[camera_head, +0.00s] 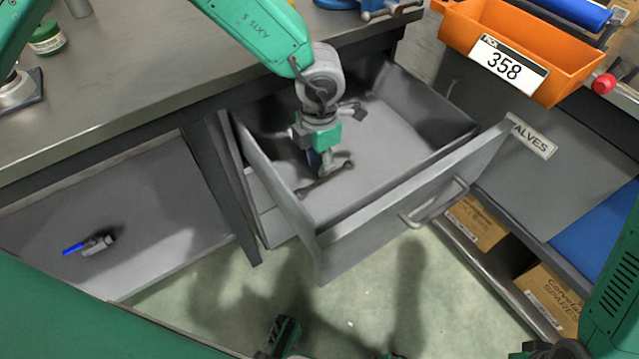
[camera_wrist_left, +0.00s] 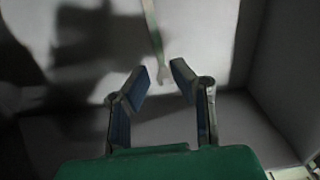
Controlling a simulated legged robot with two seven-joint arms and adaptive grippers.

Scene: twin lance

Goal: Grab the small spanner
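A small dark spanner (camera_head: 322,181) lies flat on the floor of the open grey drawer (camera_head: 410,180). My left gripper (camera_head: 326,163) reaches down into the drawer, just behind the spanner in the head view. In the left wrist view my left gripper (camera_wrist_left: 157,80) is open, its two blue-padded fingers apart and empty. A thin spanner (camera_wrist_left: 155,40) shows beyond the fingertips there, its end lined up with the gap. I cannot tell the exact height of the fingers above it.
The drawer's front and side walls stand close around my left gripper. The worktop (camera_head: 150,60) is above left. A blue-handled tool (camera_head: 90,245) lies on the lower shelf. An orange bin (camera_head: 520,45) stands at right, above cardboard boxes (camera_head: 475,225).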

